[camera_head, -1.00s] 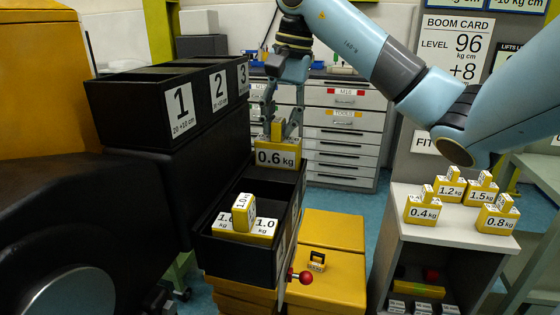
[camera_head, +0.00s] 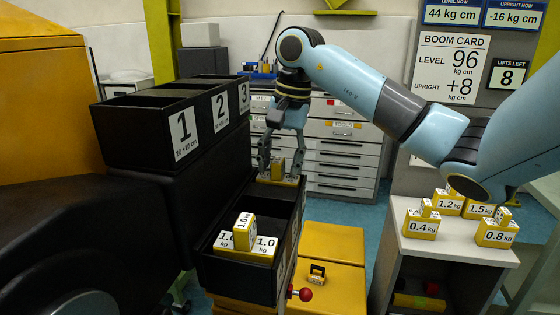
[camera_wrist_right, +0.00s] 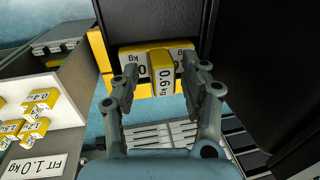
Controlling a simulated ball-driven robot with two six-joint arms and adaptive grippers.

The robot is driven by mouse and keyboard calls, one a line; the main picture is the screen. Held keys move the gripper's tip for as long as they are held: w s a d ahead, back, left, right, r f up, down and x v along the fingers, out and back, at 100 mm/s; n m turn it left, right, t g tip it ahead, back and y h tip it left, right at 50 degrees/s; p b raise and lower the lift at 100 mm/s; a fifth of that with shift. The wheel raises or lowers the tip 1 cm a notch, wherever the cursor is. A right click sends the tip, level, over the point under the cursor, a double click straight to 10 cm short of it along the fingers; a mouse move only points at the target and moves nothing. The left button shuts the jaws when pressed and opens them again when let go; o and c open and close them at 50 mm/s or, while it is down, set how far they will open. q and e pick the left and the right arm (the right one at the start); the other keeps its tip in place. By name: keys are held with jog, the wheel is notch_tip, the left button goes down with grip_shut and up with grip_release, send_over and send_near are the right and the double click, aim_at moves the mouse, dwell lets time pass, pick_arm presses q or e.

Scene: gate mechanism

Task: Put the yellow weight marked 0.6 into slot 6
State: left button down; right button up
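The yellow weight marked 0.6 (camera_head: 277,180) sits low at the far end of the long black slotted box, its lower part hidden by the box wall. In the right wrist view its upright 0.6 block (camera_wrist_right: 162,74) stands between my fingers, with gaps on both sides. My right gripper (camera_head: 280,168) is open around it; its fingers (camera_wrist_right: 160,80) also show in the wrist view. The black box (camera_head: 238,282) holds yellow 1.0 weights (camera_head: 246,240) in its near slot. The slot numbers on its side cannot be read. My left gripper is not in view.
Upper black bins marked 1, 2 and 3 (camera_head: 150,140) stand left of the lower box. Weights marked 0.4 (camera_head: 421,224), 1.2, 1.5 and 0.8 (camera_head: 497,234) stand on a grey shelf (camera_head: 455,248) at right. A red-knobbed lever (camera_head: 305,294) sits by the box's near end.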

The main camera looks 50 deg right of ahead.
jog(key=shift+r, duration=0.35)
jog(key=r, duration=0.3)
jog(key=r+b, duration=0.1)
jog(key=r, duration=0.1)
jog(key=shift+s+d+r, duration=0.1)
jog(key=shift+s+d, duration=0.2)
jog(key=shift+s, duration=0.1)
notch_tip(320, 180, up, 6)
jog(key=p, duration=0.4)
send_over(290, 179)
jog(key=shift+w+r, duration=0.1)
